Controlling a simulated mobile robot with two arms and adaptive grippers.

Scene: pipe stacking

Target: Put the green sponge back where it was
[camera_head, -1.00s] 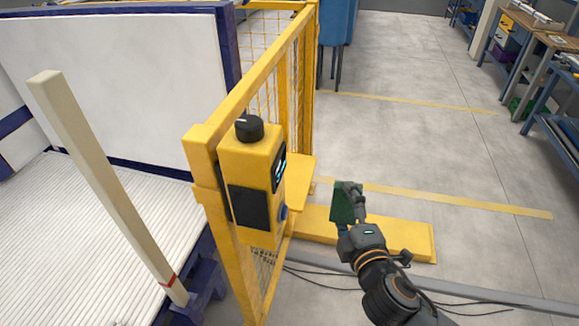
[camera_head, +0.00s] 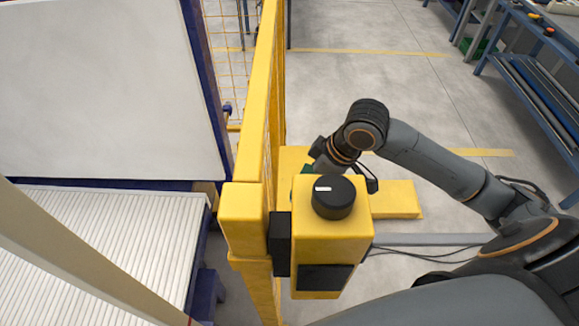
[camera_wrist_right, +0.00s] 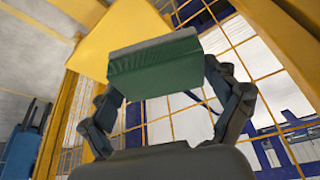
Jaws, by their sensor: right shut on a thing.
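The green sponge (camera_wrist_right: 155,72), with a grey face along its top, is between the fingers of my right gripper (camera_wrist_right: 162,82) in the right wrist view. The gripper is shut on it. A flat yellow shelf (camera_wrist_right: 112,38) on the fence is just past the sponge; I cannot tell whether they touch. In the head view only a small green piece of the sponge (camera_head: 308,170) shows behind the yellow control box (camera_head: 330,240). My right gripper there is mostly hidden by the box and my wrist. My left gripper is out of view.
The yellow fence post (camera_head: 242,215) and the control box with its black knob (camera_head: 333,196) stand close to my right arm. A white roller conveyor (camera_head: 120,240) lies left of the fence. Open grey floor lies behind, with blue racks at the far right.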

